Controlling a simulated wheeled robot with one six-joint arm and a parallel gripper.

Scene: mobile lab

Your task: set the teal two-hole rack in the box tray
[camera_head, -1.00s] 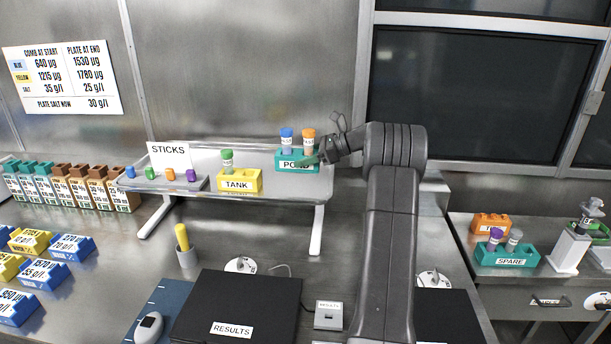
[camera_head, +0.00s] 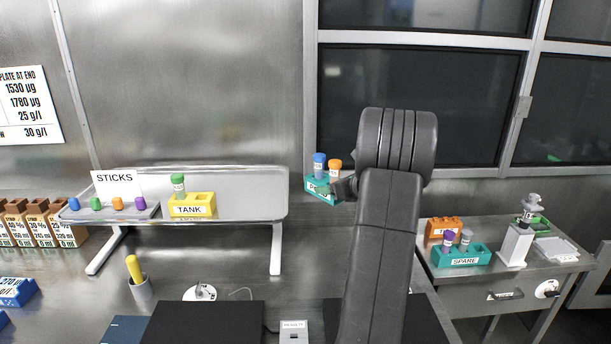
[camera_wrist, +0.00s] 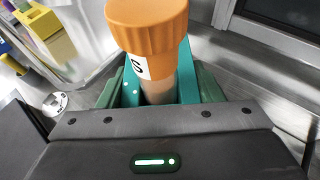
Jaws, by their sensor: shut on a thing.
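The teal rack (camera_head: 313,187), its label partly covered, carries a blue-capped tube (camera_head: 319,165) and an orange-capped tube (camera_head: 334,168). My gripper (camera_head: 341,189) is shut on it and holds it in the air, slightly tilted, just right of the raised shelf. In the wrist view, the teal rack (camera_wrist: 188,88) is between my fingers, and the orange cap (camera_wrist: 147,25) hides much of it. Another teal rack (camera_head: 461,258), marked SPARE, stands on the right table with purple- and grey-capped tubes. I cannot pick out a box tray with certainty.
The raised shelf (camera_head: 240,232) holds a yellow TANK rack (camera_head: 191,206) and a sticks tray (camera_head: 108,211). The right table (camera_head: 520,285) bears an orange rack (camera_head: 443,230), a white instrument (camera_head: 516,243) and a pale flat item (camera_head: 556,250). A gap separates the benches.

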